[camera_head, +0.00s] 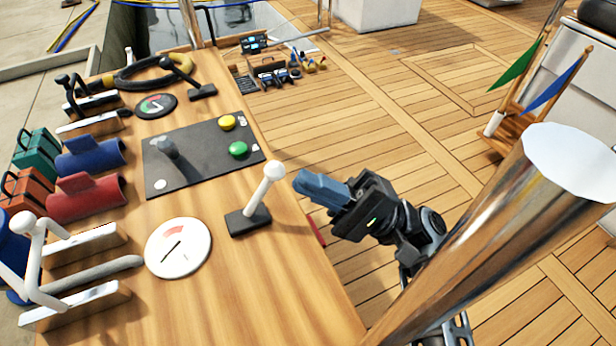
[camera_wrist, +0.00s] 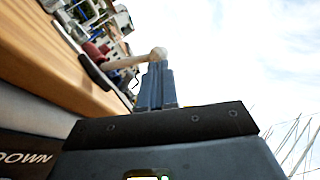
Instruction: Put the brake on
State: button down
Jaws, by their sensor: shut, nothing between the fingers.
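A white lever with a round knob (camera_head: 265,185) stands on a black base on the wooden console (camera_head: 290,300), tilted a little to the right. A second, black-knobbed lever (camera_head: 184,72) stands at the console's far end. I see no label telling which is the brake. My gripper (camera_head: 300,182) is shut and empty, just right of the white knob. In the wrist view the blue fingers (camera_wrist: 156,80) point at the white knob (camera_wrist: 158,54), which shows just beyond their tips. Whether they touch it I cannot tell.
A white dial (camera_head: 178,262) lies left of the white lever. A dark panel (camera_head: 160,180) with yellow and green buttons lies behind it. Red and blue cylinders, boxes and white cleats line the left edge. A shiny post (camera_head: 500,235) stands at right. The deck right of the console is mostly open.

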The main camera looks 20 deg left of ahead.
jog(key=shift+x, duration=0.85)
jog(key=shift+s+a+r+n+h+p, duration=0.15)
jog(key=shift+r+n+h+p, duration=0.15)
jog(key=shift+r+h+p, duration=0.3)
jog(key=h+p, duration=0.1)
jog(key=s+r+n+h+p, duration=0.1)
jog(key=p, duration=0.1)
jog(key=shift+a+r+n, duration=0.3)
jog(key=shift+a, duration=0.05)
jog(key=shift+s+a+r+n+t+h+p, duration=0.3)
jog(key=shift+s+a+n+t+h+p, duration=0.65)
jog(key=shift+p, duration=1.6)
jog(key=shift+s+a+r+n+t+h+p, duration=0.3)
jog(key=shift+s+a+h+p, duration=0.7)
jog(key=shift+h+p, duration=1.2)
jog(key=shift+s+a+r+n+t+h+p, duration=0.3)
jog(key=shift+s+a+n+t+h+p, duration=0.5)
jog(key=shift+p, duration=2.1)
jog(key=shift+s+a+f+m+g+h, duration=0.15)
jog(key=shift+s+m+g+h, duration=0.1)
jog(key=shift+s, duration=0.25)
